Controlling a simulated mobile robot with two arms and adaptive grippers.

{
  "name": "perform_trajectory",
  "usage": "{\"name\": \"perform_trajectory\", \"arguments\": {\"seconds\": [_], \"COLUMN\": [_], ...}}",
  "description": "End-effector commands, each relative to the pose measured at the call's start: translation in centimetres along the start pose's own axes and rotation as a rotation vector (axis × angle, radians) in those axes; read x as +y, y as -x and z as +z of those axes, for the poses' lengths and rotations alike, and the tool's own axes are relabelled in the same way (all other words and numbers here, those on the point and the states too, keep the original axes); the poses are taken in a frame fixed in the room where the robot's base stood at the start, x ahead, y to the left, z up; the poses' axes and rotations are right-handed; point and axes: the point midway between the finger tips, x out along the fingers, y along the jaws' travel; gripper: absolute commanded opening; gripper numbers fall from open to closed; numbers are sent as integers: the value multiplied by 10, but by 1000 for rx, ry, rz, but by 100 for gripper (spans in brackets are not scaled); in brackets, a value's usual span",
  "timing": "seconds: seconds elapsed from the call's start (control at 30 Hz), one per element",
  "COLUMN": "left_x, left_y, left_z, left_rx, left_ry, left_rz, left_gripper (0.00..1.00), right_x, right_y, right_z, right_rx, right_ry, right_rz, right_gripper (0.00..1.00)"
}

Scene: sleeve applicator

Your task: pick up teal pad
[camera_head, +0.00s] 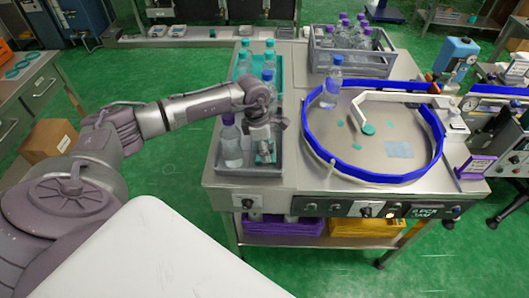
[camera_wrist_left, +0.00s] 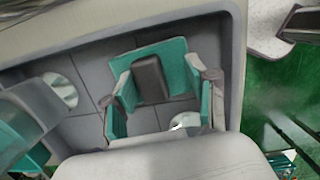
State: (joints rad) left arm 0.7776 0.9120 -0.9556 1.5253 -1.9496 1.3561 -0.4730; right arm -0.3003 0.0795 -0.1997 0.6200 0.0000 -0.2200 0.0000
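The teal pad (camera_wrist_left: 177,62) has a dark grey block on it and lies in a compartment of the grey tray (camera_wrist_left: 235,60) in the left wrist view. My left gripper (camera_wrist_left: 162,115) is low over the tray, with teal-faced fingers spread on either side of the block. It looks open; whether a finger touches the pad's edge is not clear. In the head view my left gripper (camera_head: 265,157) reaches down into the tray's front right and mostly hides the pad. My right gripper is in neither view.
A clear bottle with a purple cap (camera_head: 232,145) stands close to the left of my gripper. Several teal-capped bottles (camera_head: 268,72) stand behind it. To the right, a blue-railed round turntable (camera_head: 385,135) carries one bottle (camera_head: 330,88). A crate of bottles (camera_head: 352,60) stands behind.

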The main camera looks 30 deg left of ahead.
Motion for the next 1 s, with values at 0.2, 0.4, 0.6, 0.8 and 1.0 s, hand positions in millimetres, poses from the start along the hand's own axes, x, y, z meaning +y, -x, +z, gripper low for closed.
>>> {"name": "perform_trajectory", "arguments": {"seconds": [0.2,0.4,0.6,0.8,1.0], "left_x": [-1,-1,-1,0,-3], "left_y": [-7,-9,-9,2,34], "left_z": [-5,-7,-7,-4,9], "left_rx": [13,17,18,16,7], "left_ry": [2,2,3,3,-2], "left_rz": [-2,-4,-4,-2,-2], "left_gripper": [16,16,15,0,0], "right_x": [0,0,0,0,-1], "right_y": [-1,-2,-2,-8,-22], "right_z": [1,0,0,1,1], "right_rx": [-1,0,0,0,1], "right_ry": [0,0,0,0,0], "right_rz": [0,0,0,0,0], "right_gripper": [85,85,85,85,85]}}
